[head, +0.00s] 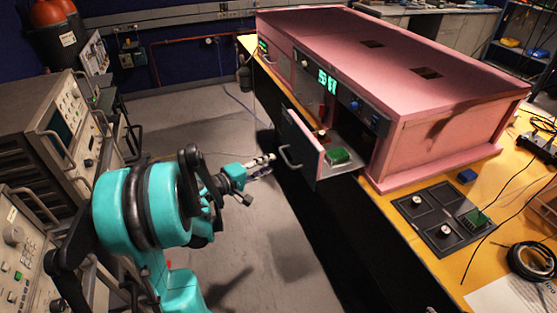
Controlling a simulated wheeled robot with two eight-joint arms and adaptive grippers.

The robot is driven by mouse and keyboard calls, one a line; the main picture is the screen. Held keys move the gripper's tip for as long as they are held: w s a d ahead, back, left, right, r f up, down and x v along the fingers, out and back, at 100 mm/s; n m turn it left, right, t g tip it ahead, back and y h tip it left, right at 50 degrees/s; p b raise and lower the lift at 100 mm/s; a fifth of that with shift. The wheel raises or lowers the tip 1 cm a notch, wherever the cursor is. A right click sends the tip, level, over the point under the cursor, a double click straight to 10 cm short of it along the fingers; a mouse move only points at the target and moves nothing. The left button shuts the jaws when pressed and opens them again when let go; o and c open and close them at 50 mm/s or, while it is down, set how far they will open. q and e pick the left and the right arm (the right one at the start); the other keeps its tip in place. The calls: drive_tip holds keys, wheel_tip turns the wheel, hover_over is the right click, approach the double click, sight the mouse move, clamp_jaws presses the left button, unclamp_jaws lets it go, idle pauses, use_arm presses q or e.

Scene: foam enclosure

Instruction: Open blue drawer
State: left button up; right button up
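A pink foam enclosure (400,60) stands on the yellow bench. A drawer (301,140) stands pulled out from its front, with a dark grey front, a pink edge and a curved metal handle (289,159). I cannot make out blue on it. A green block-like item (338,155) and a small reddish item lie inside. My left gripper (268,164) is just left of the handle, apart from it in the picture. Its two fingers look spread with nothing between them. My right gripper is not in view.
Dark control panels with green digits (327,81) and blue knobs line the enclosure's front. A black panel (443,221) with knobs and a coiled black cable (535,260) lie on the bench at right. Instrument racks (65,130) stand close at left. The floor between is open.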

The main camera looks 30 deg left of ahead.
use_arm(q)
drive_tip(key=v, duration=0.3)
drive_tip(key=shift+s+a, duration=0.15)
drive_tip(key=shift+s, duration=0.2)
drive_tip(key=s+d+f+m+g, duration=0.1)
drive_tip(key=d+m+g, duration=0.2)
drive_tip(key=d, duration=0.4)
drive_tip(key=s+d+f+m+g, duration=0.1)
drive_tip(key=s+d+m+g, duration=0.1)
drive_tip(key=d, duration=0.6)
drive_tip(key=s+d+m+g+y, duration=0.1)
drive_tip(key=s+d+m+y, duration=0.1)
drive_tip(key=s, duration=0.4)
drive_tip(key=s+d+m+g+y, duration=0.2)
drive_tip(key=s+d+m, duration=0.3)
drive_tip(key=s+m, duration=0.2)
drive_tip(key=shift+d+f, duration=0.15)
drive_tip(key=shift+f, duration=0.35)
